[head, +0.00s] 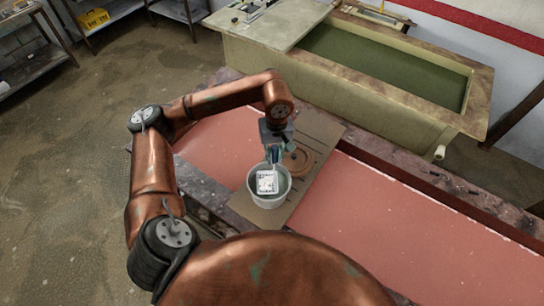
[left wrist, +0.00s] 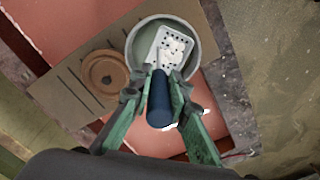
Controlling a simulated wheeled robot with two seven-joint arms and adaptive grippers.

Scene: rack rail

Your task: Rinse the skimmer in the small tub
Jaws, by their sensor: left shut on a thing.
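The skimmer (head: 267,182) has a white perforated rectangular head with pale bits on it. Its dark blue handle (left wrist: 159,100) shows in the left wrist view. My left gripper (head: 274,154) is shut on that handle, with a green finger on each side of it. The small tub (head: 262,201) is round and grey-white, and also shows in the left wrist view (left wrist: 134,61). The skimmer's head lies within the tub's outline in both views. I cannot tell whether it touches the water. My right gripper is not in view.
The tub stands on a brown slotted board (head: 315,131) beside a round orange-brown disc (head: 299,161). The board lies across a pink-topped bench (head: 400,230). Behind is a large tank (head: 385,70) of dark green liquid. Shelves with a yellow case (head: 94,18) stand far left.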

